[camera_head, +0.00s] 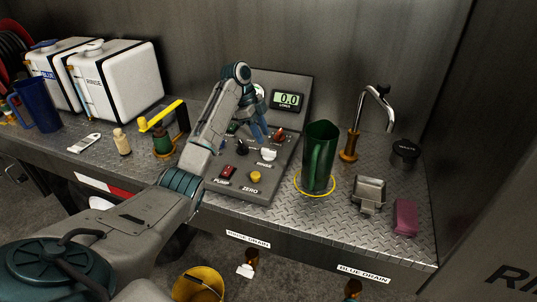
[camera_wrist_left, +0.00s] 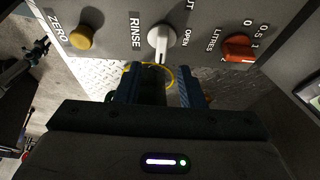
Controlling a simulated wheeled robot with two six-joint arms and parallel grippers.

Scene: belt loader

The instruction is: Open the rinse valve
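The rinse valve (camera_head: 267,154) is a white knob on the sloped grey control panel. In the left wrist view the white knob (camera_wrist_left: 160,38) has a lever pointing to the picture's bottom, with RINSE printed on its left and OPEN on its right. My left gripper (camera_head: 260,133) is just in front of the panel, above the knob in the head view. In the wrist view my left fingers (camera_wrist_left: 165,85) are apart with nothing between them, and the lever tip shows just beyond the gap. I see no contact. My right gripper is out of view.
A red LITRES knob (camera_head: 279,136), a black knob (camera_head: 242,147), a red switch (camera_head: 227,172) and a yellow ZERO button (camera_head: 255,176) sit close by. A green jug (camera_head: 320,158) stands in a yellow ring right of the panel. The tap (camera_head: 354,140) is behind it.

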